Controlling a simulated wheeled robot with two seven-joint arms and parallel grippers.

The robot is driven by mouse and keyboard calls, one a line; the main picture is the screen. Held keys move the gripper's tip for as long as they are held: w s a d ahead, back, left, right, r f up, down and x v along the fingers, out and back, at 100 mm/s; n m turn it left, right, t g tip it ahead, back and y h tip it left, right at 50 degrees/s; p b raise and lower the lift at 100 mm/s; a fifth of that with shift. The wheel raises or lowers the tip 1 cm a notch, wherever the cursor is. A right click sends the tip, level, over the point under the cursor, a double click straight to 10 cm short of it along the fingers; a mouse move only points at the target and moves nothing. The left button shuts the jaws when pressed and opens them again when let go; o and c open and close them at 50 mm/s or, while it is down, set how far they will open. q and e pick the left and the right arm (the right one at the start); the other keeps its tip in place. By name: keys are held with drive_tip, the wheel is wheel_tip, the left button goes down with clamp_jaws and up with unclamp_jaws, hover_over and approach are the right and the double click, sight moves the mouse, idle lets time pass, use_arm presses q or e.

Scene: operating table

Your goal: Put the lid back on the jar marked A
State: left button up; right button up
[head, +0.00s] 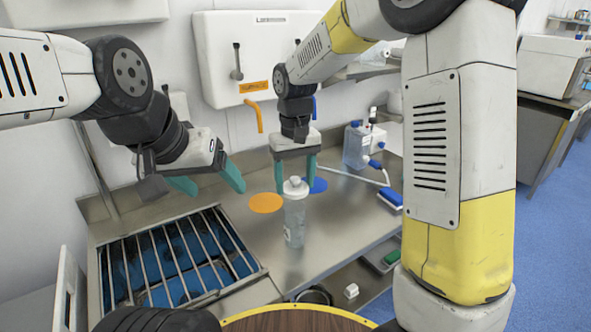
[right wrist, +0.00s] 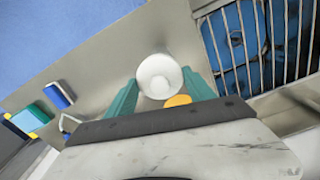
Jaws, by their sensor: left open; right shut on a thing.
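A clear jar (head: 293,222) stands upright on the steel table in the head view. A white lid (head: 295,188) with a small knob is at its top; I cannot tell whether it is seated or just held there. My right gripper (head: 295,182) points down at the lid, one teal finger on each side, shut on it. In the right wrist view the round white lid (right wrist: 160,76) shows between the fingers and hides the jar below. My left gripper (head: 208,184) is open and empty, left of the jar above the grated basin. No letter A is readable.
An orange disc (head: 265,203) and a blue disc (head: 317,186) lie behind the jar. The barred basin (head: 262,272) is at the left. A blue-topped block (head: 389,199) and a bottle (head: 356,146) stand to the right. Bare steel lies right of the jar.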

drive_tip(key=shift+w+f, duration=0.1)
drive_tip(key=shift+f, duration=2.05)
drive_tip(key=shift+f, duration=0.2)
idle(0.3)
drive_tip(key=o, duration=1.7)
drive_tip(key=shift+r, duration=0.15)
drive_tip(key=shift+a+r, duration=0.1)
drive_tip(key=shift+r, duration=3.3)
clamp_jaws()
